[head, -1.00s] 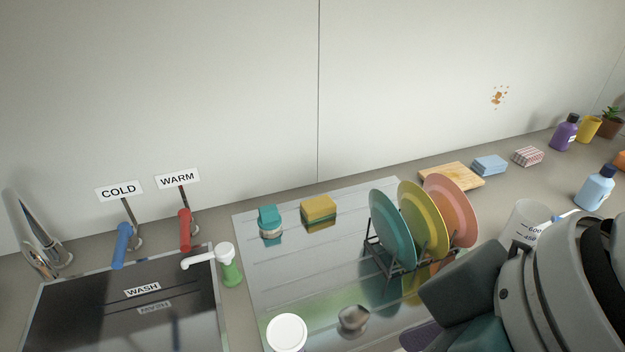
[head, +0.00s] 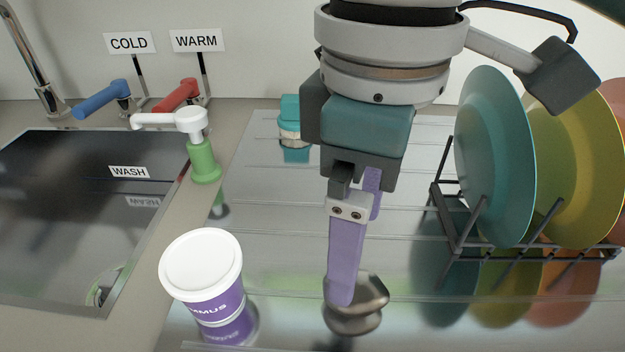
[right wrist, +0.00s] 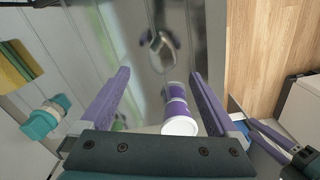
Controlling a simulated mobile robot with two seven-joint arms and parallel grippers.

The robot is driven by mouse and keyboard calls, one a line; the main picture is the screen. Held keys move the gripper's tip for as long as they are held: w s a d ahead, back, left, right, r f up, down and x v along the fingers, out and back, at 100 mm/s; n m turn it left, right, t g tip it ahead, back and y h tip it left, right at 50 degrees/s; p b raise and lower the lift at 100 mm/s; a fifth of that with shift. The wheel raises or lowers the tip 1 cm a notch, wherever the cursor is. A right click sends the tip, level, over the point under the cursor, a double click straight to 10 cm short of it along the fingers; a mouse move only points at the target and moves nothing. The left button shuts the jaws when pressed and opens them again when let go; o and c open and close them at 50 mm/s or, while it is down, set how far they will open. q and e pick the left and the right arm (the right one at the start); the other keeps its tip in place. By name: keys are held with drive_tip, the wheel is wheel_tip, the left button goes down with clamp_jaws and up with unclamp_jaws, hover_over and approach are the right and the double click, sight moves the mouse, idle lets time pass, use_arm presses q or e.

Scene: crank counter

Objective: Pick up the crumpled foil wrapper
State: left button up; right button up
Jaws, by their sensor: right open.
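The crumpled foil wrapper (head: 368,312) is a small shiny silver lump on the metal draining board (head: 280,220), near its front. It also shows in the right wrist view (right wrist: 162,50), beyond the fingertips and roughly between their lines. My right gripper (head: 345,288) points down with its purple fingers, just above or behind the foil in the head view, and one finger covers part of it. In the right wrist view the fingers (right wrist: 160,75) are wide apart with nothing between the tips. I cannot tell the exact gap to the foil.
A purple tub with a white lid (head: 203,265) stands left of the foil. A dish rack (head: 465,245) with upright plates is on the right. A green soap pump (head: 203,160) and the sink (head: 80,215) are on the left. A teal-topped brush (head: 291,125) is behind.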

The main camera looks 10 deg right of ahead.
sight(356, 289)
wheel_tip(356, 289, down, 2)
drive_tip(key=shift+f, duration=0.15)
drive_tip(key=f, duration=0.3)
drive_tip(key=f+b, duration=0.1)
drive_tip(key=shift+s+d+f, duration=0.15)
drive_tip(key=shift+s+f, duration=0.1)
drive_tip(key=shift+s, duration=0.15)
drive_tip(key=shift+w+f, duration=0.1)
drive_tip(key=shift+f, duration=0.35)
drive_tip(key=c, duration=1.4)
drive_tip(key=shift+r, duration=0.2)
